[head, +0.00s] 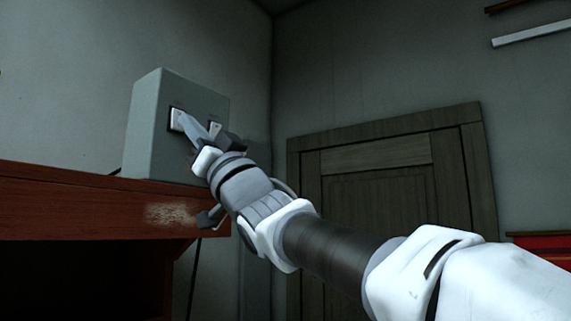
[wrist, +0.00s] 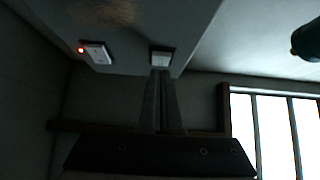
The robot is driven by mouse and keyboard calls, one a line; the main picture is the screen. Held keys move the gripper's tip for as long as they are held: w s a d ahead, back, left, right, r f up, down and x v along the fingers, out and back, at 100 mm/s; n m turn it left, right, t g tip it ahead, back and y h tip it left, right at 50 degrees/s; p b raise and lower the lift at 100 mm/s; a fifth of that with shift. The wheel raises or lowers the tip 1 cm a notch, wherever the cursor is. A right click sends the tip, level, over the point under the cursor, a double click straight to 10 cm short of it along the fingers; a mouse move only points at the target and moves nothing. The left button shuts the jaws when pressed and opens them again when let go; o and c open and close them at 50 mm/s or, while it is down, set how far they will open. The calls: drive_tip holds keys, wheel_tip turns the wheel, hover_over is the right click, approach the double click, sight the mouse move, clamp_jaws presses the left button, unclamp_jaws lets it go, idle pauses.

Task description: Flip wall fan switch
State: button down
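A grey box (head: 165,115) stands against the wall on a reddish-brown wooden shelf. Its front face bears two white switches. The left switch (head: 176,119) in the head view is right at my gripper's fingertips, and the other switch (head: 216,128) is just to the right, partly behind the gripper. In the wrist view, one white switch (wrist: 161,58) sits directly at the fingertips, and the second switch (wrist: 98,53) lies to the left with a red light beside it. My gripper (head: 187,119) has its fingers together and holds nothing. Whether the tips touch the switch cannot be told.
The wooden shelf (head: 80,200) lies below the box, with its edge under my gripper. A dark wooden door (head: 385,190) stands behind to the right. A bright barred window (wrist: 275,130) shows in the wrist view. The space in front of the door looks free.

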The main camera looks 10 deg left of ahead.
drive_tip(key=shift+w+a, duration=0.25)
drive_tip(key=shift+a, duration=0.25)
idle(0.4)
drive_tip(key=s+d+b, duration=0.1)
drive_tip(key=s+d, duration=0.2)
drive_tip(key=d, duration=0.3)
idle(0.7)
drive_tip(key=shift+s, duration=0.1)
